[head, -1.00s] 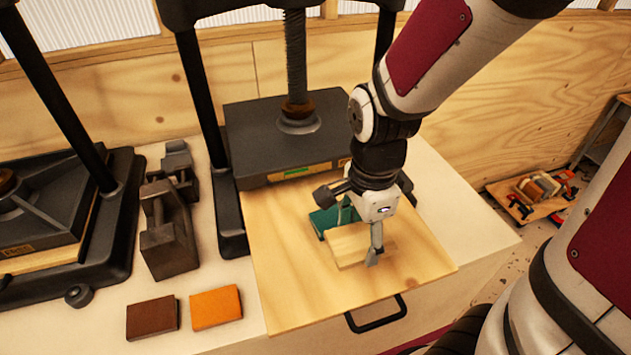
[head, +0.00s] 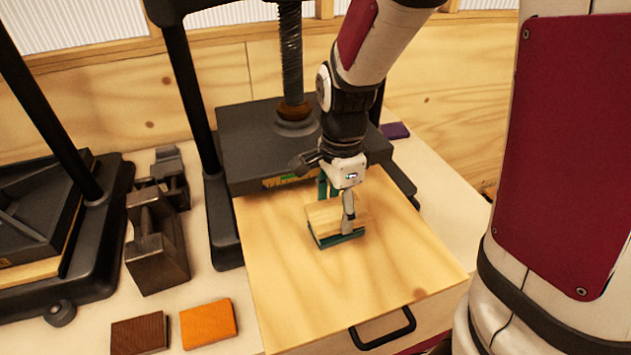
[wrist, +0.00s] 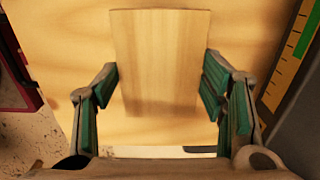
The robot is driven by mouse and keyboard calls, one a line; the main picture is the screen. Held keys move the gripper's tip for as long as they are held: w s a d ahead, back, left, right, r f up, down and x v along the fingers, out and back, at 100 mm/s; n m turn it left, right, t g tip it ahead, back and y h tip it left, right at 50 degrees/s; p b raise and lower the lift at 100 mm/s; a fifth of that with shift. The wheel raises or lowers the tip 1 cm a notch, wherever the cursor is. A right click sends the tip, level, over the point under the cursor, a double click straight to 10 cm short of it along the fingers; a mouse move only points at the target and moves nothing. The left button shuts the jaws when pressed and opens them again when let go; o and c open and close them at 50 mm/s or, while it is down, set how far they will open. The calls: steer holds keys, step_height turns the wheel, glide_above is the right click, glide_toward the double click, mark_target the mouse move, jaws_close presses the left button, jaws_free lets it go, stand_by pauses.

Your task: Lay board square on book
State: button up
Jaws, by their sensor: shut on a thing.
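The pale wooden board (head: 332,212) is between the fingers of my gripper (head: 338,203), which is shut on it. The teal book (head: 340,239) lies on the wooden press bed, and the board is over it, covering most of it. A teal strip shows below the board's front and left edges. I cannot tell whether board and book touch. In the wrist view, the finger pads of my gripper (wrist: 160,82) flank the board (wrist: 158,50), and the book is hidden.
The press bed (head: 280,290) is clear in front, with a black handle (head: 385,330) at its edge. The press's dark plate (head: 255,150) and screw stand close behind. Brown (head: 139,334) and orange (head: 208,324) blocks and metal weights (head: 155,245) lie left.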

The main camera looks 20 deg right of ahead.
mark_target(337, 212)
steer(key=shift+f, duration=1.1)
steer(key=shift+f, duration=0.15)
steer(key=o, duration=1.2)
step_height(337, 212, up, 12)
steer(key=p, duration=0.1)
steer(key=shift+s+r+n+t, duration=0.9)
steer(key=shift+s+r+n, duration=0.6)
steer(key=shift+s+n, duration=1.15)
steer(key=shift+s+r+n+t, duration=0.9)
steer(key=shift+s+r+n, duration=0.8)
steer(key=shift+n, duration=1.65)
steer(key=shift+s+r+n+t, duration=0.9)
steer(key=shift+s+r+n, duration=0.4)
steer(key=shift+s+n, duration=1.45)
